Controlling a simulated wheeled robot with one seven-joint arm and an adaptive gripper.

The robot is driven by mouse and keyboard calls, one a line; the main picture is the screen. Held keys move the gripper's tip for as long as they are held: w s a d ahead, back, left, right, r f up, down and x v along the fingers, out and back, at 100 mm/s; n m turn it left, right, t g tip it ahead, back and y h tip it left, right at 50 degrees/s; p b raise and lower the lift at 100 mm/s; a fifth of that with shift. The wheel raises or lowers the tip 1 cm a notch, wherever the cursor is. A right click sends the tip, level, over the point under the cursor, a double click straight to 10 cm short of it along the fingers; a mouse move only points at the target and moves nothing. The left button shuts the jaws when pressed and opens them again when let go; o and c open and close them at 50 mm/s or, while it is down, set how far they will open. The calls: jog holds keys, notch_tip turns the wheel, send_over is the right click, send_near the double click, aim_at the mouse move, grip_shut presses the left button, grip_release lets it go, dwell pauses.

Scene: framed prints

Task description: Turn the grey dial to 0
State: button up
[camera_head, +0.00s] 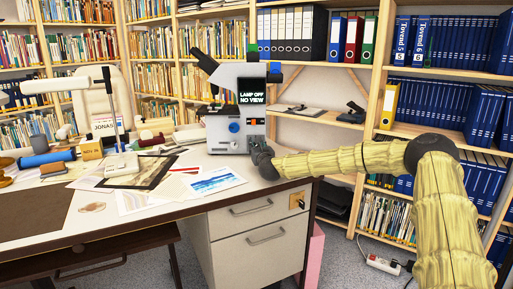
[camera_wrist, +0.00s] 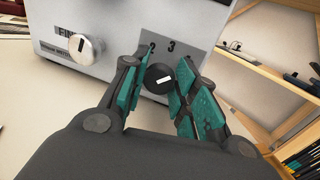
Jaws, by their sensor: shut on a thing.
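The microscope (camera_head: 222,132) stands on the desk's right part, and its screen (camera_head: 252,97) reads "LAMP OFF NO VIEW". In the wrist view, the dark grey dial (camera_wrist: 158,77) sits on the machine's front, with a short white mark on its face. A "3" and what looks like a "2" show on the grey plate (camera_wrist: 185,38) above it; other numerals are hidden. My gripper (camera_wrist: 157,78) has its teal-padded fingers on both sides of the dial and is shut on it. In the head view, my gripper (camera_head: 262,158) is at the machine's lower right and hides the dial.
Papers and a blue print (camera_head: 213,182) lie on the desk (camera_head: 130,228) before the microscope. Wooden shelves (camera_head: 378,80) with binders stand behind and right. The desk's right edge is close under my arm.

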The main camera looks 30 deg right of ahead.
jog(key=shift+r, duration=0.15)
